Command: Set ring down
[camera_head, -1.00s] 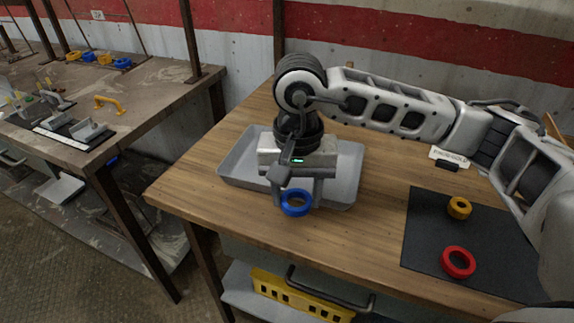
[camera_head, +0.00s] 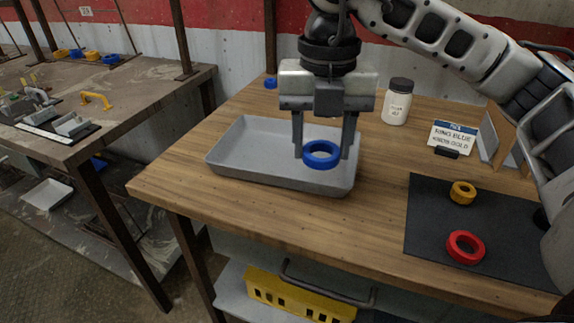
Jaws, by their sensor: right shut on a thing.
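My right gripper (camera_head: 323,154) points down with its two fingers on opposite sides of a blue ring (camera_head: 321,163), shut on it. The ring lies roughly level, over the right part of a grey tray (camera_head: 245,150). I cannot tell whether the ring touches the tray floor. The tray sits on the wooden table (camera_head: 190,165). My left gripper is not in view.
A dark mat (camera_head: 425,230) at the right holds a gold ring (camera_head: 463,192) and a red ring (camera_head: 466,247). Behind stand a white jar (camera_head: 397,102), a sign (camera_head: 453,136) and a small blue object (camera_head: 270,83). The tray's left part is empty.

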